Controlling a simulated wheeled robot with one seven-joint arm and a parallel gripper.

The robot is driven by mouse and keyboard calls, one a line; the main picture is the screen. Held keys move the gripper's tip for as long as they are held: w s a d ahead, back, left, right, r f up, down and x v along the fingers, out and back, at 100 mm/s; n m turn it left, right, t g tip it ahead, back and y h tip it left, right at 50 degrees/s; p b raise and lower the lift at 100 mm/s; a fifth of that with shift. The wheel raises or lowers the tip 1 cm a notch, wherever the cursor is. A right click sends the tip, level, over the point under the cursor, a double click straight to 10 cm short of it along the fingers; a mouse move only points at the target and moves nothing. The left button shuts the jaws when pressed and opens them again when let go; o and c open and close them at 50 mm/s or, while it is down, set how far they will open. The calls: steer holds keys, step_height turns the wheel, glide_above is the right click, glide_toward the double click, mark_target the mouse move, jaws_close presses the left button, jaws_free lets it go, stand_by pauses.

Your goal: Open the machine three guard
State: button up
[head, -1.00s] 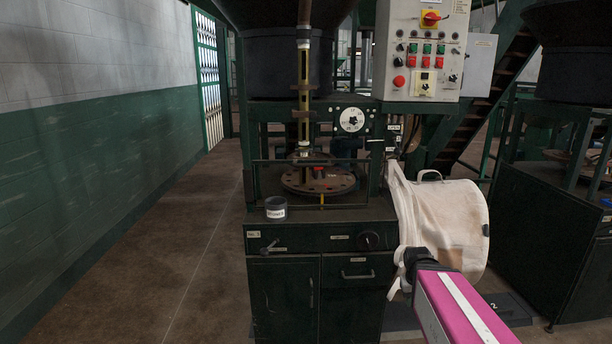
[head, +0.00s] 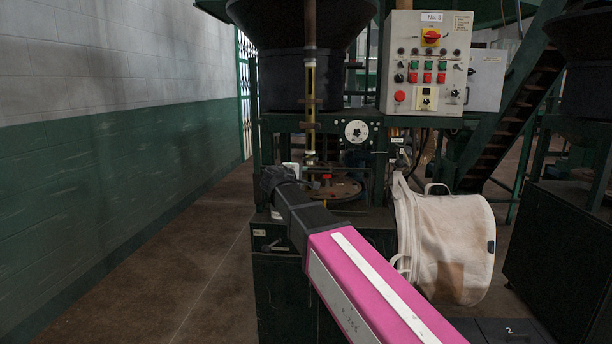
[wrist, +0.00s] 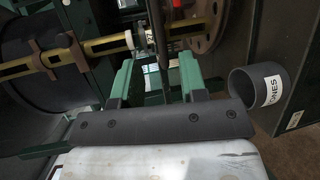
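Machine three has a grey control panel (head: 428,62) marked No. 3 and a round turntable (head: 340,189) below it, in the head view. A thin dark bar (wrist: 157,45), apparently part of the guard, runs between my fingers in the wrist view. My gripper (wrist: 157,78) is open, with its two green fingers apart on either side of that bar. I cannot tell whether either finger touches it. In the head view my arm and gripper cover the left front of the machine and much of the guard.
A dark cup (wrist: 258,86) with a white label is close to the right finger in the wrist view. Dark stairs (head: 510,115) stand behind. The floor (head: 195,255) at left is clear.

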mark_target(313, 172)
steer(key=x, duration=1)
steer(key=shift+w, duration=0.3)
steer(key=shift+r, duration=0.1)
jaws_close()
